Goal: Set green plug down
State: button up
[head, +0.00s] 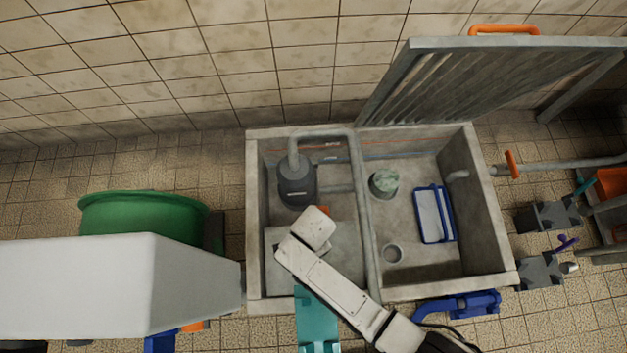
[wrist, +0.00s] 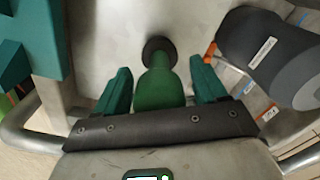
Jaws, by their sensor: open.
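The green plug (wrist: 160,88) shows in the wrist view, a green bottle-shaped body with a dark round end (wrist: 158,50) against a pale grey surface. My gripper (wrist: 160,68) is open, its two teal fingers on either side of the plug with a visible gap on both sides. In the head view my white arm reaches over the left compartment of the concrete pit (head: 256,220). The gripper and the plug are hidden beneath it there. A pale slab (head: 347,240) lies under the arm's end.
A dark grey pump (head: 297,183) stands close behind; it also fills the wrist view's right (wrist: 275,55). A pipe (head: 364,215) crosses the pit. A teal block (head: 317,322) sits at the front rim. The right compartment holds a round canister (head: 384,184) and a blue-framed basket (head: 434,213).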

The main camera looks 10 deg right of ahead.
notch_tip(320, 180, up, 11)
jog(key=p, duration=0.4)
jog(key=shift+r, duration=0.2)
jog(key=shift+d, duration=0.1)
jog(key=d+r+n, duration=0.2)
jog(key=d+r, duration=0.1)
jog(key=d, duration=0.3)
jog(key=d+r+n, duration=0.3)
jog(key=d, duration=0.4)
jog(key=s+d+r+n+t, duration=0.1)
jog(key=s+d+r+n, duration=0.6)
jog(key=d, duration=0.5)
notch_tip(320, 180, up, 2)
jog(key=shift+s+r+n, duration=0.15)
jog(key=shift+s+n, duration=0.15)
jog(key=shift+s, duration=0.45)
